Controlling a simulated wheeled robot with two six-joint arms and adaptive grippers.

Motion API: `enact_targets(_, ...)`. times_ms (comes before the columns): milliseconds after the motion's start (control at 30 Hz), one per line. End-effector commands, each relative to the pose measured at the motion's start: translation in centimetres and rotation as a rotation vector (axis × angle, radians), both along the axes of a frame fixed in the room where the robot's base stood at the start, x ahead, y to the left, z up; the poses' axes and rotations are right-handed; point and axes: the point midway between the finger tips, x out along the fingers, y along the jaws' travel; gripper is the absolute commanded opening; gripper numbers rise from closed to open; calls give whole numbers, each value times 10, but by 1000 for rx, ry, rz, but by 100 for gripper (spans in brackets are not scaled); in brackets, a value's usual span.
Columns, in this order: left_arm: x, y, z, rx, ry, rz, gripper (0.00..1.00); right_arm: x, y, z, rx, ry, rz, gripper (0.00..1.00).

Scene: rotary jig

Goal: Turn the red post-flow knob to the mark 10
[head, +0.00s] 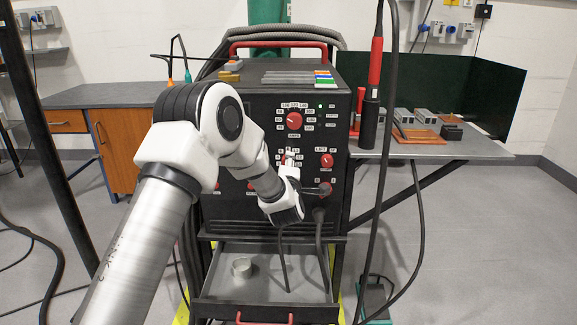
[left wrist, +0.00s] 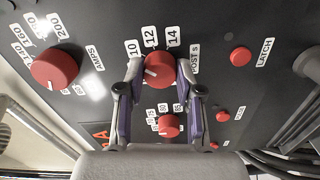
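The red post-flow knob (left wrist: 159,68) is in the upper middle of the left wrist view. Labels 10, 12, 14 and POST S (left wrist: 194,59) stand around it. Its white pointer line points to the lower left, off the 10 label (left wrist: 132,48); the labels there are hidden by a finger. My left gripper (left wrist: 160,71) has one finger on each side of the knob, with both fingertips at its edges and seemingly touching. In the head view my left gripper (head: 289,163) reaches the panel and covers most of this knob. My right gripper is not in view.
The AMPS knob (left wrist: 55,65), another red knob (left wrist: 168,126) below, and the red LATCH button (left wrist: 240,56) are close by. The black machine (head: 335,100) has an open tray (head: 213,283) below. A torch (head: 374,95) and cables hang at its right.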

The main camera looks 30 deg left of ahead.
Motion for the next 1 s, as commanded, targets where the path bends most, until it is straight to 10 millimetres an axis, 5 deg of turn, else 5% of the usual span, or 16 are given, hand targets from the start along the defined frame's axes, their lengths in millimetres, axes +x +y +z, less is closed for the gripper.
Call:
enact_targets(67, 0, 0, 0, 0, 0, 1, 61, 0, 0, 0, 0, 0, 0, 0)
enact_targets(467, -6, -4, 0, 1, 2, -1, 61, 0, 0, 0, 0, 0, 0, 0)
enact_targets(1000, -100, -61, 0, 1, 2, -1, 61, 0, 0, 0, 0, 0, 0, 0)
